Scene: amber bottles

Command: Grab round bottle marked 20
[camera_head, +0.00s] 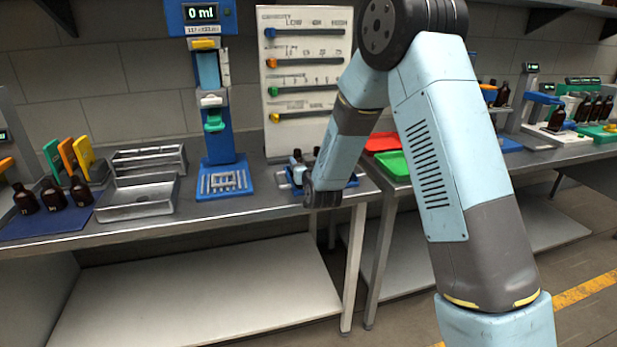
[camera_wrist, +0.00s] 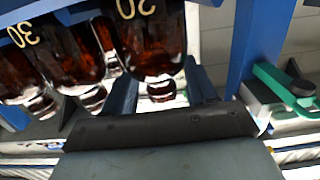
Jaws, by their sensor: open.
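In the wrist view, several round amber bottles hang upside down in the picture, because the view is turned. A second bottle (camera_wrist: 60,55) at the left also reads like 30. In the head view my gripper is not clearly visible beyond my wrist.
In the head view, a blue mat (camera_head: 45,226) at the left bears three dark bottles with unclear numbers. A metal tray (camera_head: 135,198) and a blue dispenser stand (camera_head: 222,182) are beside it. More dark bottles (camera_head: 590,108) stand on the right bench. A green clamp-like part (camera_wrist: 280,85) lies right in the wrist view.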

